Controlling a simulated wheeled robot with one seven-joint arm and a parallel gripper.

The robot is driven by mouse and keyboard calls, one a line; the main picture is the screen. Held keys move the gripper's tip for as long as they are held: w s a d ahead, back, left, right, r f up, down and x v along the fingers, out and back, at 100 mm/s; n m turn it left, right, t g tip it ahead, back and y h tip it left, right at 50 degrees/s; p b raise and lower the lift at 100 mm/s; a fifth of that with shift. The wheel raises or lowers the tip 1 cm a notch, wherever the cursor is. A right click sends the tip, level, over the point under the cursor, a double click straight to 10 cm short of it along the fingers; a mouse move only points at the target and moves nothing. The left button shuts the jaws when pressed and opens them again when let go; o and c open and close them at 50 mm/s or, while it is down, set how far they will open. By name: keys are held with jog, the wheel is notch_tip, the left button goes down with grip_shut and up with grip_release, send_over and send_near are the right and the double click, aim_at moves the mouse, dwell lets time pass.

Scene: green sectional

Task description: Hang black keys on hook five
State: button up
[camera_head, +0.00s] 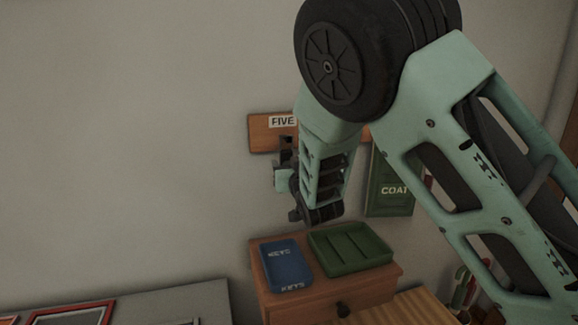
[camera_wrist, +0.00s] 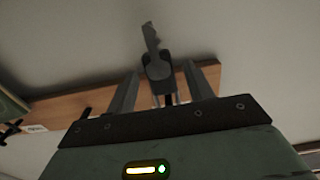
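The wooden hook board (camera_head: 258,135) is on the wall, with a white FIVE label (camera_head: 283,121); my arm covers its right part. My gripper (camera_head: 286,145) is just below and in front of the FIVE label. In the wrist view the dark keys (camera_wrist: 158,68) lie between the two spread fingers of my gripper (camera_wrist: 160,75), with a gap visible on each side. The board (camera_wrist: 75,108) lies behind them. A dark post shows below the key head, but I cannot tell whether the keys hang on it. Hook five is hidden in the head view.
Below, a wooden cabinet (camera_head: 330,308) carries a blue KEYS tray (camera_head: 287,265) and a green divided tray (camera_head: 350,248). A green COAT panel (camera_head: 390,190) is right of the board. The wall to the left is clear.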

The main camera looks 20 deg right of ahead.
jog(key=shift+s, duration=0.15)
jog(key=s+b, duration=1.1)
jog(key=s, duration=0.6)
jog(key=shift+b, duration=0.4)
jog(key=s+a+f+n+g+y+p, duration=0.3)
jog(key=s+a+f+n+g+y, duration=0.15)
jog(key=s+a+f+g, duration=0.5)
jog(key=s+d+f+n+g+h+p, duration=0.1)
jog(key=s+g, duration=0.3)
jog(key=s, duration=0.5)
jog(key=s+d+f+n+g+h+p, duration=0.1)
jog(key=s+d+f+n+g+h, duration=0.1)
jog(key=s, duration=0.7)
jog(key=shift+d+g+h, duration=0.15)
jog(key=shift+g+h, duration=0.3)
jog(key=shift+g, duration=0.8)
